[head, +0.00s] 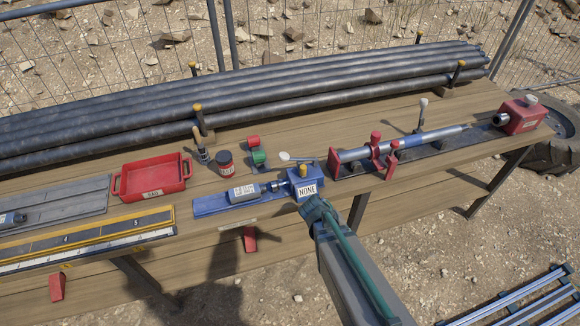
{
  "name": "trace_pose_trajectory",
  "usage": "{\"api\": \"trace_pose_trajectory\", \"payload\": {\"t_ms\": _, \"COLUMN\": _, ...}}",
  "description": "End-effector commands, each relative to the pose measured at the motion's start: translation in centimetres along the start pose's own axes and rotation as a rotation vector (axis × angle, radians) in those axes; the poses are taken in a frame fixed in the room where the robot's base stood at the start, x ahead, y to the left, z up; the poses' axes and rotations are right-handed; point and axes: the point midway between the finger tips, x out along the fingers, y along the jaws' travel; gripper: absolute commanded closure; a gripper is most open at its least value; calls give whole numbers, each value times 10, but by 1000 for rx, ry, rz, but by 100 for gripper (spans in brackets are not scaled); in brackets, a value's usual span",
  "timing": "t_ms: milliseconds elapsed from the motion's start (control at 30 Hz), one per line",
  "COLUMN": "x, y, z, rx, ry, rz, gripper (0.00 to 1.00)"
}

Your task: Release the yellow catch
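A small yellow piece (303,168), possibly the catch, stands upright on top of the blue block (307,183) that carries a label reading "NONE". A grey cylinder (243,193) with a label lies on the blue base to the left of this block, and a rod joins them. My gripper (313,208) is at the front lower edge of the blue block, below the yellow piece in the picture and apart from it. My forearm reaches in from the bottom right. The fingers are too small and partly hidden, so I cannot tell whether they are open or touching the block.
A silver lever with a round end (296,157) sits behind the block. Red clamps (376,150) hold a long rod to the right, with a red box (518,115) at its end. Black pipes (250,95) fill the back.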

Motion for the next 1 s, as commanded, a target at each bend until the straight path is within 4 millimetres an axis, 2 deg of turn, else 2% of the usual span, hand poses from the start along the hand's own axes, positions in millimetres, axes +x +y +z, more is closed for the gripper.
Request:
{"api": "trace_pose_trajectory", "payload": {"t_ms": 33, "x": -20, "y": 12, "z": -19, "rx": -1, "ry": 43, "rz": 39, "gripper": 100}}
{"api": "trace_pose_trajectory", "payload": {"t_ms": 200, "x": -76, "y": 44, "z": -64, "rx": 9, "ry": 165, "rz": 161, "gripper": 100}}
{"api": "trace_pose_trajectory", "payload": {"t_ms": 400, "x": -140, "y": 74, "z": -103, "rx": 28, "ry": 285, "rz": 275, "gripper": 100}}
{"api": "trace_pose_trajectory", "payload": {"t_ms": 667, "x": -227, "y": 105, "z": -141, "rx": 65, "ry": 442, "rz": 399, "gripper": 100}}
{"api": "trace_pose_trajectory", "payload": {"t_ms": 767, "x": -257, "y": 104, "z": -158, "rx": 77, "ry": 518, "rz": 435, "gripper": 100}}
{"api": "trace_pose_trajectory", "payload": {"t_ms": 800, "x": -265, "y": 98, "z": -169, "rx": 80, "ry": 546, "rz": 457, "gripper": 100}}
{"api": "trace_pose_trajectory", "payload": {"t_ms": 1000, "x": -288, "y": 77, "z": -198, "rx": 86, "ry": 587, "rz": 559, "gripper": 100}}
